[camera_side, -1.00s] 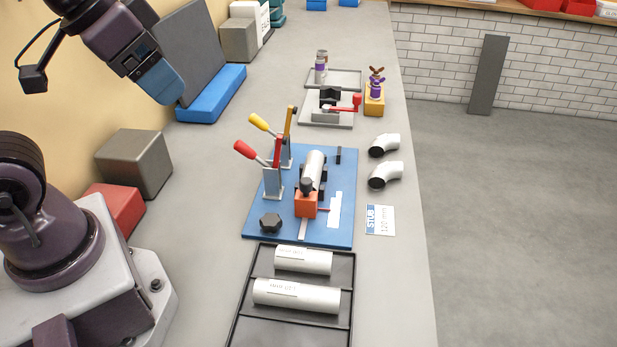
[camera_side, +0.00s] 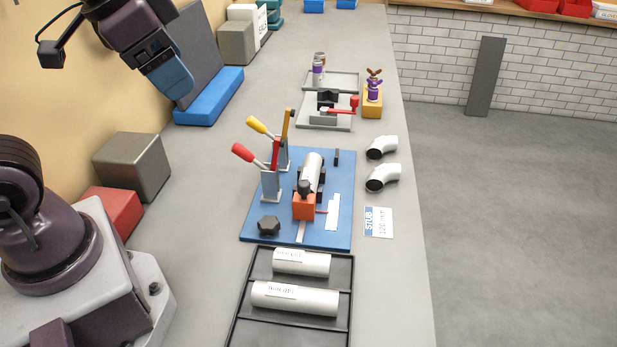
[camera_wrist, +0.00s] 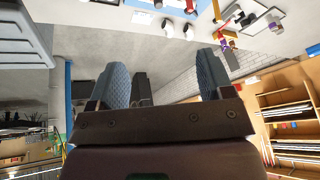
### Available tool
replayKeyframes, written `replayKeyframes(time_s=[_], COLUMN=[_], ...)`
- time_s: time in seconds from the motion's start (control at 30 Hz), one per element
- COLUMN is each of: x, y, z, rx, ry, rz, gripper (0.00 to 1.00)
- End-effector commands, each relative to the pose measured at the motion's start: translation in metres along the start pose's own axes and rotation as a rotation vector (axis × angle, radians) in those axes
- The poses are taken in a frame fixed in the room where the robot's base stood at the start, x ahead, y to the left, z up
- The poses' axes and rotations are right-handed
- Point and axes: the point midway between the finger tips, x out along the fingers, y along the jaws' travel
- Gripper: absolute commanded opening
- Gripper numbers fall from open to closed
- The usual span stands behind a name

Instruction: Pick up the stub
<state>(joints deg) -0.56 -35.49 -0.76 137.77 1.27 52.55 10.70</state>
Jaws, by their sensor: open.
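A white pipe piece (camera_side: 312,170) lies in the cutting fixture on the blue board (camera_side: 335,235), behind an orange block (camera_side: 304,206) with a dark knob. A card (camera_side: 378,222) reading "STUB 120 mm" lies to the right of the board. No separate piece is marked as the stub, so I cannot tell for certain which pipe it is. My gripper (camera_side: 172,82) is high at the upper left, well away from the board, with blue fingers. In the wrist view my gripper (camera_wrist: 163,78) has its two blue fingers apart with nothing between them.
Two white pipes lie in a dark tray (camera_side: 240,330) at the front. Red and yellow lever handles (camera_side: 243,152) rise from the board's left. Two white elbows (camera_side: 383,177) lie right of the board. A vise (camera_side: 325,110) stands behind.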

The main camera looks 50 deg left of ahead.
Motion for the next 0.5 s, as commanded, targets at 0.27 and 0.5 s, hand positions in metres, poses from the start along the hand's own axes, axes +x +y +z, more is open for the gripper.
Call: replayKeyframes(time_s=[0.27,0.5], x=[0.048,0.130], y=[-0.021,-0.035], z=[-0.080,-0.130], rx=[0.687,1.293], ry=[-0.191,-0.310], rz=[0.046,0.213], gripper=[0.74,0.74])
